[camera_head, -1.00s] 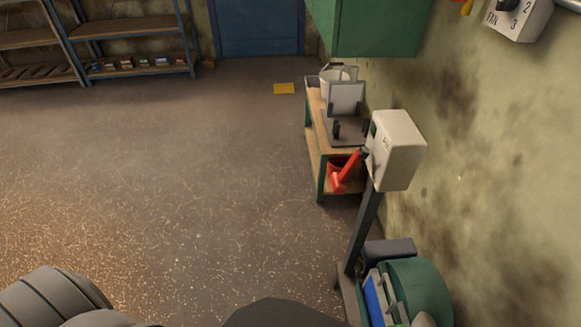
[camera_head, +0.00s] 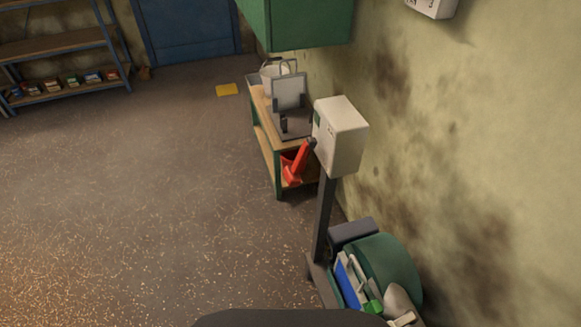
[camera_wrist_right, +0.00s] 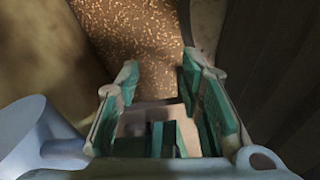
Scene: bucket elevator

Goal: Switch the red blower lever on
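The red blower lever (camera_head: 298,160) sticks out from the left side of a pale switch box (camera_head: 342,138) on a dark post, right of centre in the head view. The lever hangs tilted, its free end down and to the left. No gripper is near it in the head view, and neither gripper shows there. In the right wrist view my right gripper (camera_wrist_right: 158,85) is open, its green-padded fingers apart, with nothing between the fingertips. The lever cannot be made out in that view. My left gripper is out of sight.
A green blower housing (camera_head: 388,270) stands at the foot of the post (camera_head: 323,220). A workbench (camera_head: 262,125) with a bucket (camera_head: 272,76) stands behind, under a green cabinet (camera_head: 297,22). The wall is close on the right. The floor to the left is open.

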